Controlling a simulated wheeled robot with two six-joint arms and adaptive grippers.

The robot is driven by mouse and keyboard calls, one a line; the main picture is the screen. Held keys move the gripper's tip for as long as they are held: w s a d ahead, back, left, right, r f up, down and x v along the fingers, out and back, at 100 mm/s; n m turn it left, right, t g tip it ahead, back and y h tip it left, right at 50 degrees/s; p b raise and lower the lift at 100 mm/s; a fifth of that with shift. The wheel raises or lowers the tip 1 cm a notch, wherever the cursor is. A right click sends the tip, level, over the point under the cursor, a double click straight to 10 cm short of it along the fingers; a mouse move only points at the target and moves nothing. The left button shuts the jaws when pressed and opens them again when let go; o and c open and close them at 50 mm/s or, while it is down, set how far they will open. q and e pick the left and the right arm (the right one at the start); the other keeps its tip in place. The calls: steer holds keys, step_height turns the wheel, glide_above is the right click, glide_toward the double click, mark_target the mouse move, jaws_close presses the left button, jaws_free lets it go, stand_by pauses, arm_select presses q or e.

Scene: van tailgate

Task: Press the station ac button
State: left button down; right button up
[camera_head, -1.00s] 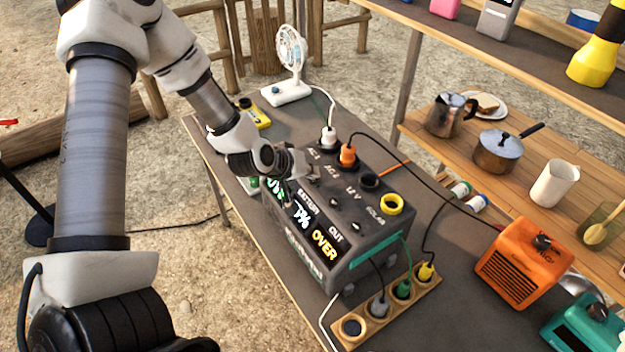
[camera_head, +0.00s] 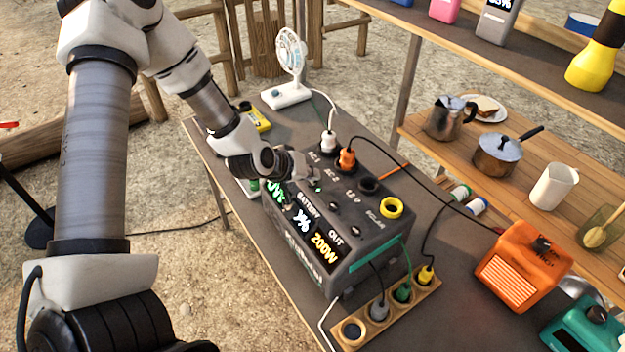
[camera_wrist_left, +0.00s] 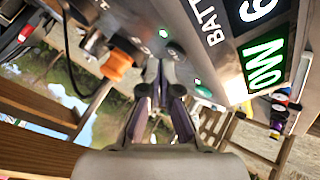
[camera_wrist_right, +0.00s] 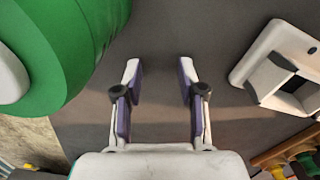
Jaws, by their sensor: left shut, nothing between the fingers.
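The grey power station (camera_head: 355,243) stands on the table in the head view, its lit display reading "200W" (camera_head: 323,247) beside the OUT label. Its top bears AC 1, AC 2, 12 V and SOLAR labels and several small buttons. My left gripper (camera_head: 312,179) is shut and empty, its tips at the station's top. In the left wrist view, a green-lit button (camera_wrist_left: 203,91) shows right of the fingertips (camera_wrist_left: 160,75); a green light also shows by them. Contact cannot be told. My right gripper (camera_wrist_right: 158,72) is open and empty in the right wrist view.
A white plug (camera_head: 328,140) and an orange plug (camera_head: 347,157) stand in the top sockets. A white fan (camera_head: 290,75) is behind. A wooden socket strip (camera_head: 430,285) and orange heater-like box (camera_head: 524,265) are right. Shelves with pots border the table.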

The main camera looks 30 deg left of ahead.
mark_target(310, 184)
arm_select(q)
steer(key=shift+s+r, duration=0.1)
steer(key=shift+r, duration=0.1)
arm_select(e)
steer(key=shift+r, duration=0.15)
arm_select(q)
step_height(310, 184, up, 6)
steer(key=p, duration=0.5)
steer(key=shift+r, duration=0.1)
arm_select(e)
step_height(310, 184, up, 6)
steer(key=shift+f, duration=0.25)
